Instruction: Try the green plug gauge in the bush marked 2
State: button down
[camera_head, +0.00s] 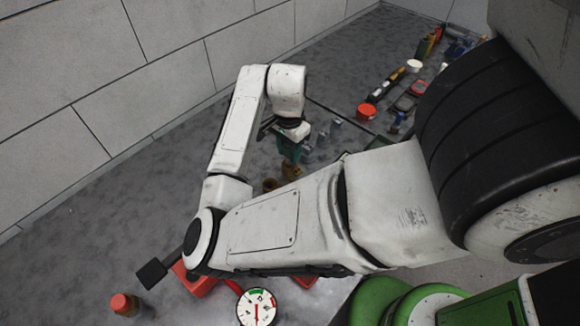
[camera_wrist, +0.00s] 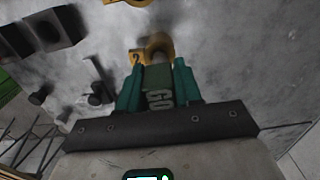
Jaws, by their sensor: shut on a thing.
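My gripper (camera_wrist: 159,67) has teal fingers and is shut on the green plug gauge (camera_wrist: 159,93), whose face reads GO. The yellow bush marked 2 (camera_wrist: 137,57) lies just beyond the fingertips in the wrist view. The gauge's far end overlaps the bush in this view; I cannot tell whether it is in the bore, touching or above it. In the head view my gripper (camera_head: 290,149) points down over the bench, close to a brownish-yellow bush (camera_head: 291,171); its mark is not readable there.
Another yellow bush (camera_wrist: 130,2) is cut off at the wrist view's top. Dark blocks (camera_wrist: 55,28) and small dark pins (camera_wrist: 98,88) lie to the left. In the head view a dial gauge (camera_head: 257,308) and a red-capped bottle (camera_head: 124,304) stand at the front.

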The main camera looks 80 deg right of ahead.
jog(key=shift+r+p, duration=1.15)
jog(key=shift+r, duration=0.2)
jog(key=shift+f, duration=0.15)
jog(key=shift+f+b, duration=0.9)
jog(key=shift+f, duration=0.2)
jog(key=shift+f, duration=0.65)
dwell(1.2)
jog(key=shift+r, duration=0.3)
dwell(0.9)
jog(key=shift+r+p, duration=0.35)
jog(key=shift+r+p, duration=1.15)
jog(key=shift+r, duration=0.1)
